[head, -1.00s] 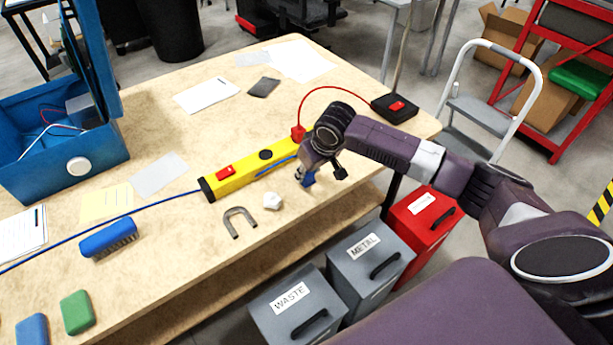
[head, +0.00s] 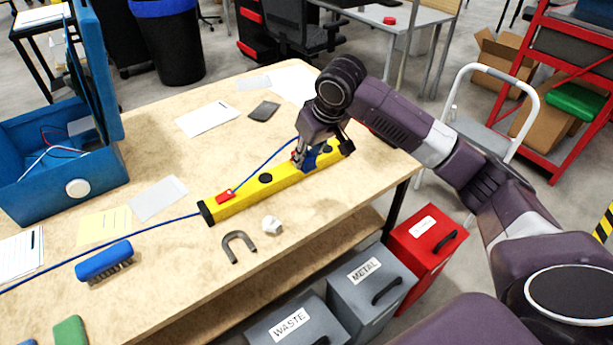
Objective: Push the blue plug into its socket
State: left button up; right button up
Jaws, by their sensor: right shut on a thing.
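A long yellow power strip (head: 240,203) lies diagonally on the table, with a red switch and round black sockets along its top. One bare socket (head: 265,178) shows near its middle. My right gripper (head: 308,162) is over the right part of the strip, shut on the blue plug (head: 311,158). The plug is at or just above the strip's top; the fingers hide its lower end, so I cannot tell whether it is in a socket. A blue cable (head: 262,163) runs from near the gripper down-left behind the strip. My left gripper is not in view.
A horseshoe magnet (head: 238,246), a white lump (head: 271,226) and a blue brush (head: 104,260) lie in front of the strip. A blue case (head: 60,170) stands open at left. Papers (head: 208,118) lie behind. Grey and red bins (head: 427,238) stand below the table's front edge.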

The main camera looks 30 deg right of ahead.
jog(key=shift+r, duration=2.75)
